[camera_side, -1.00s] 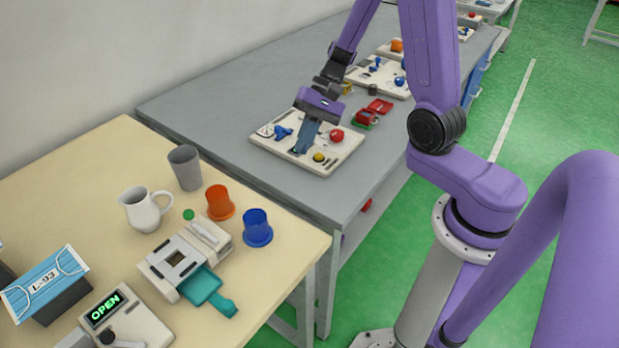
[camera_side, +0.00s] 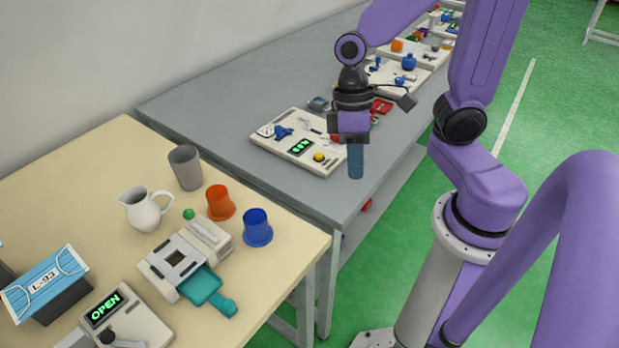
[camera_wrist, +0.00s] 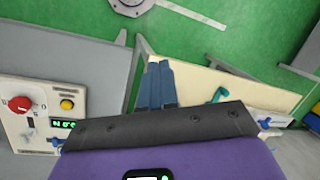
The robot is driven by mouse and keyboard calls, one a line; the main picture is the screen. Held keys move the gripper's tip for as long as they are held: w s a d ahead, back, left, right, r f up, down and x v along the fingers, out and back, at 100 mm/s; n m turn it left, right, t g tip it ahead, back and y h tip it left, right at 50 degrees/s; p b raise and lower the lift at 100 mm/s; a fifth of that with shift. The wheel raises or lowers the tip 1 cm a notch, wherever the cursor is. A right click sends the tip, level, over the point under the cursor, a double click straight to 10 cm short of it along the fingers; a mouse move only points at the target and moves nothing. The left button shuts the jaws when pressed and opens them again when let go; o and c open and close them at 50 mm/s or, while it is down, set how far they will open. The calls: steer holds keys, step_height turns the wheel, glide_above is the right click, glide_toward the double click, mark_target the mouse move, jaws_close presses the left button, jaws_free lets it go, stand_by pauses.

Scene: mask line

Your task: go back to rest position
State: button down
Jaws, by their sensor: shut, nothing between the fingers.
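My gripper (camera_side: 356,162) is shut and empty. In the side view it hangs pointing down in front of the right side of a white control panel (camera_side: 268,144) on the grey table. It appears raised above the table, near its front edge. In the wrist view the two blue fingers (camera_wrist: 158,84) are together with nothing between them. The panel shows there at the left, with a red knob (camera_wrist: 19,104), a yellow button (camera_wrist: 67,104) and a lit green display. In the side view my gripper partly hides the panel's red knob.
The grey table (camera_side: 215,85) carries more panels and small parts behind my gripper. The beige table (camera_side: 75,165) at the left holds a grey cup (camera_side: 185,168), white jug (camera_side: 146,209), orange cup (camera_side: 219,203), blue cup (camera_side: 257,229) and a mask box (camera_side: 60,292). Green floor lies at the right.

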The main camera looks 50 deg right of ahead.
steer(key=s+d+r+n+t+h, duration=0.1)
steer(key=s+r+n+t, duration=0.1)
steer(key=s+n, duration=0.4)
steer(key=shift+s+r+n+t, duration=0.2)
steer(key=shift+s+n+t, duration=0.1)
steer(key=shift+n, duration=0.1)
stand_by(0.7)
